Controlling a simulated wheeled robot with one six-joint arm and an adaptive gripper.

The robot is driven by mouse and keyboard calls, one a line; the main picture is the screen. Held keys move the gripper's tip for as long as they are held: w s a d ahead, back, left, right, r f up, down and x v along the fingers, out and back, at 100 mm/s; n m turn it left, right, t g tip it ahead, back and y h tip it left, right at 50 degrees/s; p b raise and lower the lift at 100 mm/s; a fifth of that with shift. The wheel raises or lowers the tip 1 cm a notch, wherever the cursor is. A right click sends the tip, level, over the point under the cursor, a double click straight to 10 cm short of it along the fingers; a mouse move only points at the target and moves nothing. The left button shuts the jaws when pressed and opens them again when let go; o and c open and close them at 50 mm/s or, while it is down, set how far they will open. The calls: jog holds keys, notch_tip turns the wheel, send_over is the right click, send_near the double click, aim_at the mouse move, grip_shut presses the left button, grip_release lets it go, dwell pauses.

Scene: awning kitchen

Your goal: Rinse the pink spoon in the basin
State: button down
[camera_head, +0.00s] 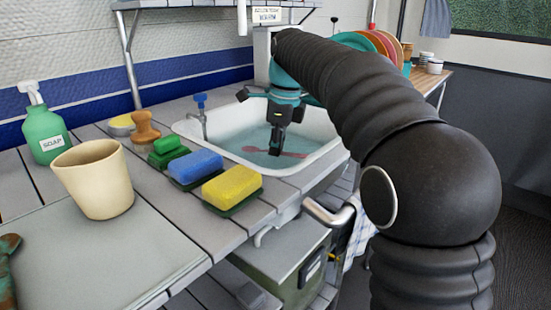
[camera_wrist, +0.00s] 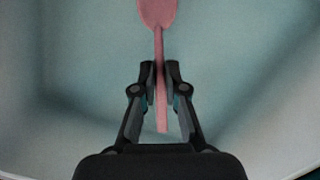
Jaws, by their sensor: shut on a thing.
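The pink spoon (camera_head: 291,154) lies level in the white basin (camera_head: 325,133), at or just under the surface of the bluish water (camera_head: 248,153); I cannot tell exactly how deep. My gripper (camera_head: 275,148) points down into the basin, its fingertips at the water. In the wrist view my gripper (camera_wrist: 160,80) is shut on the handle of the pink spoon (camera_wrist: 158,14), whose bowl points away to the top of the picture. The fingers hide part of the handle.
A blue-handled tap (camera_head: 201,105) stands at the basin's left rim. Coloured plates (camera_head: 385,45) stand behind my arm.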

jog(key=shift+r, duration=0.1)
notch_tip(320, 180, up, 5)
jog(key=p, duration=0.6)
jog(key=shift+r, duration=0.2)
notch_tip(320, 180, up, 7)
jog(key=shift+r, duration=0.15)
dwell(0.6)
dwell(1.9)
jog(key=shift+r, duration=2.05)
